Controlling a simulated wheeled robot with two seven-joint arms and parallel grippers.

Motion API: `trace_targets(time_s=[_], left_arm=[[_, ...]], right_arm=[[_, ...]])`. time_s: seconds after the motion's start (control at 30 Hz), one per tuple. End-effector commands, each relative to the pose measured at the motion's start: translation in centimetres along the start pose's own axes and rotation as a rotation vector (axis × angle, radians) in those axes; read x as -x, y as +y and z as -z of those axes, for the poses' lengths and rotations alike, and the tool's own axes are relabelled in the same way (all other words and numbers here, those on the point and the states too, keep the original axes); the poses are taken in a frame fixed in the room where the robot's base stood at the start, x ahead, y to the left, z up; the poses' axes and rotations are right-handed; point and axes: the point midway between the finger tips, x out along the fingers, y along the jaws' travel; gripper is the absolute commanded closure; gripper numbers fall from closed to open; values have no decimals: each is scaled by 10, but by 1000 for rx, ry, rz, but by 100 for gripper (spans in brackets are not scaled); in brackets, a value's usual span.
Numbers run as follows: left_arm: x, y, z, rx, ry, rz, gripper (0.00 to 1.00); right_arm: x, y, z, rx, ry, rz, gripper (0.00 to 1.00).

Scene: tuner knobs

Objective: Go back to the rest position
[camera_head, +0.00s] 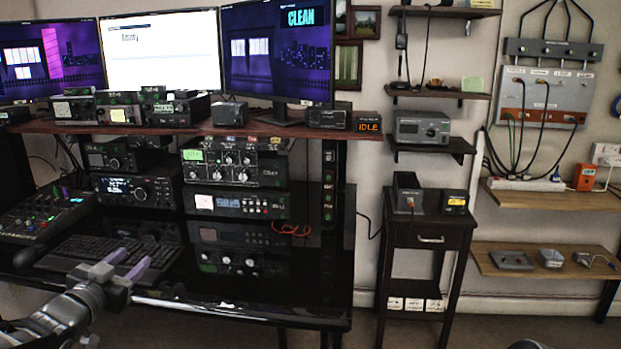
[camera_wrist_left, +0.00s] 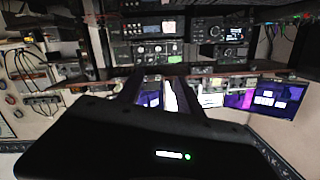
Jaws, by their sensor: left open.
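My left gripper (camera_head: 126,265) is open and empty in the head view. It is at the lower left, in front of the black desk's front edge and near the keyboard (camera_head: 95,255). Its two fingers point up and right and look apart from everything. In the left wrist view the dark fingers (camera_wrist_left: 155,92) point toward the desk and monitors, with nothing between them. My right gripper is not clearly in view; only a dark rounded part shows at the bottom edge of the head view.
The glossy black desk (camera_head: 270,300) holds stacked radio units with knobs (camera_head: 235,170) and a mixer (camera_head: 40,212). Three monitors (camera_head: 275,55) stand on the shelf above. A small dark side table (camera_head: 430,235) and wall shelves (camera_head: 545,262) are at right. Floor shows in front of the desk.

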Motion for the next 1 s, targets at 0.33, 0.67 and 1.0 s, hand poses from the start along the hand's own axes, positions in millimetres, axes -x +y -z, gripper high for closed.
trace_targets(time_s=[0.33, 0.67, 1.0], left_arm=[[-5, 69, -110, 236, -219, -25, 57], [53, 234, -277, 540, -660, -119, 57], [198, 392, -383, 702, -1146, -220, 57]], right_arm=[[0, 0, -1, 1, -1, 1, 64], [0, 0, -1, 1, -1, 1, 64], [0, 0, -1, 1, -1, 0, 64]])
